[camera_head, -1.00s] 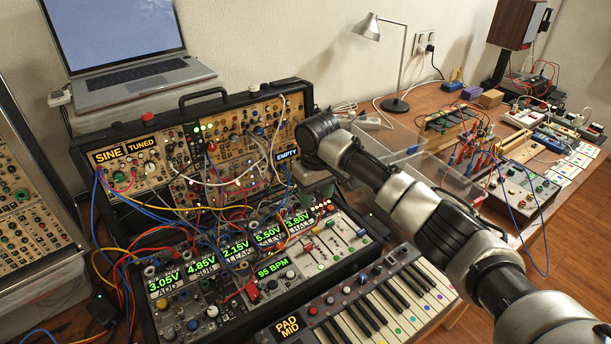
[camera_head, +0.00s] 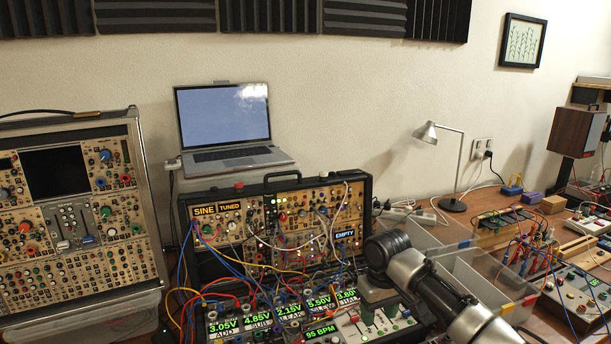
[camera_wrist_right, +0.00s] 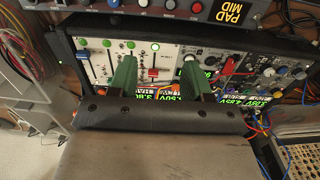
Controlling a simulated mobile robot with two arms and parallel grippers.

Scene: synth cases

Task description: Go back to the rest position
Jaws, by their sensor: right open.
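My right gripper (camera_head: 380,312) hangs over the right part of the open synth case (camera_head: 373,192), below my dark wrist joint. In the right wrist view its two green fingers (camera_wrist_right: 158,75) stand well apart, with nothing held between them. Behind them show sliders, knobs and green number displays (camera_wrist_right: 163,97) of the lower panel. I cannot tell how far the fingertips are above the panel. My right arm comes in from the lower right of the head view and covers part of the case's right side. My left gripper is in neither view.
A laptop (camera_head: 232,130) stands behind the case, and a tall synth rack (camera_head: 146,200) at left. Loose patch cables (camera_head: 225,285) loop over the case. Clear bins (camera_head: 455,275), a desk lamp (camera_head: 455,170) and wired boxes (camera_head: 578,295) stand at right.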

